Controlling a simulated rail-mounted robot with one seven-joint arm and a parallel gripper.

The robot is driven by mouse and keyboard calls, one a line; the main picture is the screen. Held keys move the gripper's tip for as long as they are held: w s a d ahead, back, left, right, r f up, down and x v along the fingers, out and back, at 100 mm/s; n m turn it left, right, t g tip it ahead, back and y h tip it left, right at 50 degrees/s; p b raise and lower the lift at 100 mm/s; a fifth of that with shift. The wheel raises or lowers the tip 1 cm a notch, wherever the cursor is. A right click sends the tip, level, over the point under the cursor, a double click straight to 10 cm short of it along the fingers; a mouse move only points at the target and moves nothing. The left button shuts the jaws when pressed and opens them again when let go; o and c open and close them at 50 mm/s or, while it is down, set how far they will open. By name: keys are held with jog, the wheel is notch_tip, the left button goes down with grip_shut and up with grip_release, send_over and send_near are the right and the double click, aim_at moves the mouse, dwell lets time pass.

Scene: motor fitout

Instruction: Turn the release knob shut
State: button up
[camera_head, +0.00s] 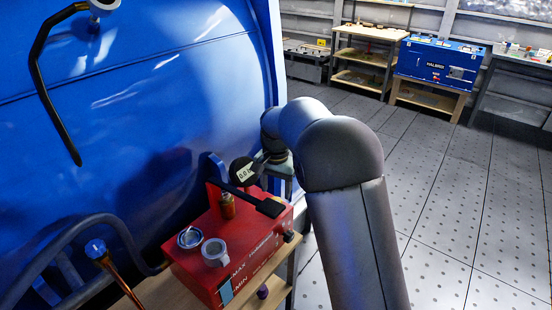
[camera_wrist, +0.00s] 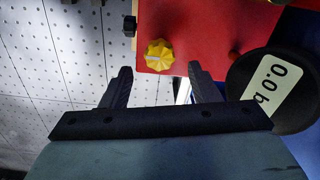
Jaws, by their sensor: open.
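A yellow, ridged knob (camera_wrist: 159,54) with a pale line across it sits on the red face of the pump box (camera_wrist: 205,20) in the wrist view; I take it as the release knob. My gripper (camera_wrist: 160,71) is open and empty. Its two dark fingertips stand left and right of the knob, lower in the picture; I cannot tell the remaining depth, and no contact shows. In the head view the red box (camera_head: 238,236) stands on a wooden surface, marked MAX and MIN. The yellow knob does not show there, and my fingers cannot be made out clearly.
A round black gauge reading 0.0 (camera_wrist: 275,88) is close to the right finger. A small black knob (camera_wrist: 130,24) projects at the box's left edge. A black lever (camera_head: 244,195) crosses the box top. A large blue tank (camera_head: 150,100) stands behind. The floor at right is clear.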

notch_tip(320, 180, up, 14)
dwell(0.3)
jog(key=shift+d, duration=0.1)
